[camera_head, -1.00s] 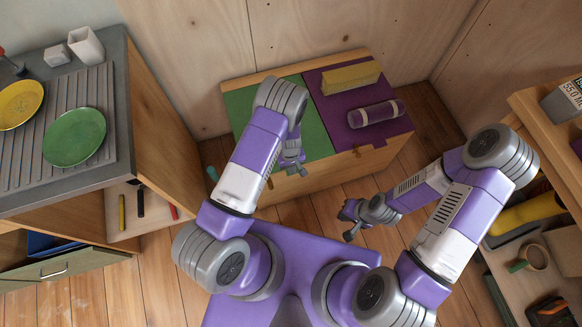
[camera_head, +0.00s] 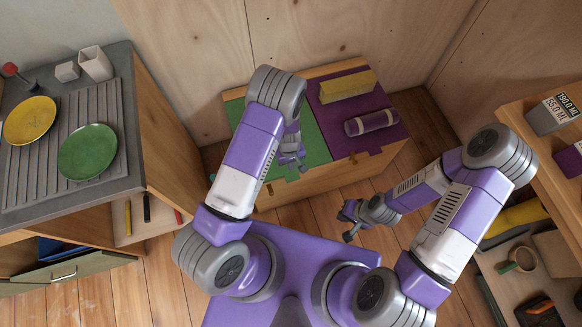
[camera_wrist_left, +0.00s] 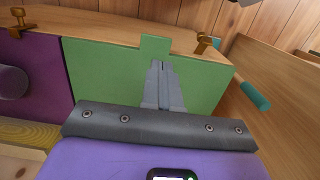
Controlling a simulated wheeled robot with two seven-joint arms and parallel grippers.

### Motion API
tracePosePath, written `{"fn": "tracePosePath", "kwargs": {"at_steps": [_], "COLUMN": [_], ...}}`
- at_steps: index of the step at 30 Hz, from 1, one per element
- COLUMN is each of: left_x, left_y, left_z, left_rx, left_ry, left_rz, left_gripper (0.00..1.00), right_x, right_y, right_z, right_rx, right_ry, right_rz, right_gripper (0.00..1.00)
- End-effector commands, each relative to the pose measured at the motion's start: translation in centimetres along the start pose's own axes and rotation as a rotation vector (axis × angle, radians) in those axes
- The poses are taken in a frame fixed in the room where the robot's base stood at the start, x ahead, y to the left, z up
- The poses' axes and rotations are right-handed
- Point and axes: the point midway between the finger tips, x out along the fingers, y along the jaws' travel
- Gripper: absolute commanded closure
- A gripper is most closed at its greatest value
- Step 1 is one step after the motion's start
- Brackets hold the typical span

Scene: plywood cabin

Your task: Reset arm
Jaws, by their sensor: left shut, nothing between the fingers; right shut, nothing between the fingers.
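My left gripper (camera_head: 291,158) hangs over the front edge of the low wooden box, above its green panel (camera_head: 308,130). In the left wrist view its grey fingers (camera_wrist_left: 161,85) are closed together in front of the green panel (camera_wrist_left: 105,75), with nothing between them. My right gripper (camera_head: 350,222) is low over the floor, to the right of my base and in front of the box. It is small in the head view and looks empty.
A counter with a yellow plate (camera_head: 29,120) and a green plate (camera_head: 87,151) stands left. A shelf with a mug (camera_head: 518,260) stands right.

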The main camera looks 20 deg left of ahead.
Motion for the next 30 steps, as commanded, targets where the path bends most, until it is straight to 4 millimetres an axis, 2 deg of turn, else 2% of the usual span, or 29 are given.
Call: {"fn": "tracePosePath", "kwargs": {"at_steps": [1, 6, 15, 18, 20, 24, 27, 30], "left_x": [-1.1, -2.6, -2.9, -2.5, -2.0, -0.9, -1.2, -2.0], "left_y": [0.0, 0.0, -0.1, -0.9, -2.2, -5.3, -6.4, -6.6], "left_z": [0.1, 0.2, 0.3, 0.8, 1.7, 5.6, 8.7, 11.2], "left_rx": [0.0, 0.001, 0.0, 0.009, 0.028, 0.123, 0.21, 0.284], "left_ry": [0.001, 0.0, -0.001, -0.009, -0.023, -0.058, -0.066, -0.057], "left_rz": [0.0, -0.001, -0.002, -0.002, 0.001, 0.047, 0.122, 0.206], "left_gripper": [1.0, 1.0, 1.0, 1.0, 1.0, 1.0, 1.0, 1.0], "right_x": [-0.5, -0.9, -0.9, -0.9, -1.0, -1.2, -1.3, -1.4], "right_y": [-0.2, -0.3, -0.3, -0.3, -0.4, -0.4, -0.5, -0.5], "right_z": [0.0, 0.1, 0.1, 0.1, 0.1, 0.1, 0.1, 0.1], "right_rx": [0.0, 0.0, 0.0, 0.0, 0.0, 0.0, 0.0, 0.0], "right_ry": [0.0, 0.0, 0.0, 0.0, -0.001, 0.0, 0.0, 0.0], "right_rz": [0.0, 0.0, 0.0, 0.0, 0.0, 0.0, 0.0, 0.0], "right_gripper": [1.0, 1.0, 1.0, 1.0, 1.0, 1.0, 1.0, 1.0]}}
